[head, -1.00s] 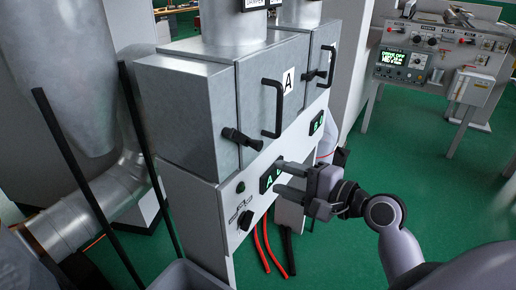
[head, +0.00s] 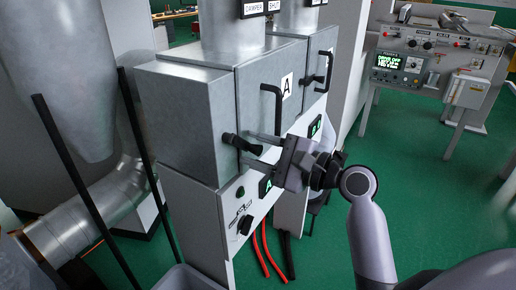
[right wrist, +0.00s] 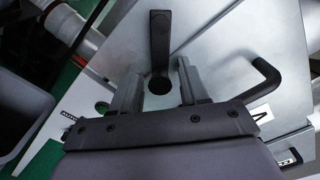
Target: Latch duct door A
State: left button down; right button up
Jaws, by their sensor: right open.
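Duct door A (head: 262,80) is a grey metal panel with an "A" label (head: 287,87) and a black pull handle (head: 271,105). It looks flush with the housing in the head view. The black latch (head: 231,139) sits at the door's lower left edge. My right gripper (head: 248,148) is open, with its fingers on either side of the latch's outer end. In the right wrist view the latch lever (right wrist: 160,38) runs up from a round dark end between the open fingers of the gripper (right wrist: 159,70). Contact cannot be told. My left gripper is out of view.
Duct door B's black handle (head: 329,68) is to the right. Below door A are a lit "A" display (head: 265,186), a black knob (head: 244,225) and red hoses (head: 268,250). A control console (head: 400,68) stands at the back right. Green floor is clear at right.

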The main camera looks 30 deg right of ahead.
aim_at(244, 128)
jog(key=shift+c, duration=0.2)
grip_shut()
jog(key=shift+n, duration=0.3)
jog(key=n, duration=0.1)
jog(key=r+n+p, duration=0.1)
jog(key=n, duration=0.1)
jog(key=shift+w+d, duration=0.2)
jog(key=shift+d, duration=0.15)
jog(key=shift+w+d+r+n+p, duration=0.1)
jog(key=shift+r+n+p, duration=0.3)
jog(key=shift+n, duration=0.9)
jog(key=shift+d+r+n+p, duration=0.1)
jog(key=shift+r+n+p, duration=0.3)
jog(key=shift+n, duration=0.9)
jog(key=shift+r, duration=0.2)
jog(key=shift+o, duration=0.2)
grip_release()
jog(key=shift+r, duration=0.15)
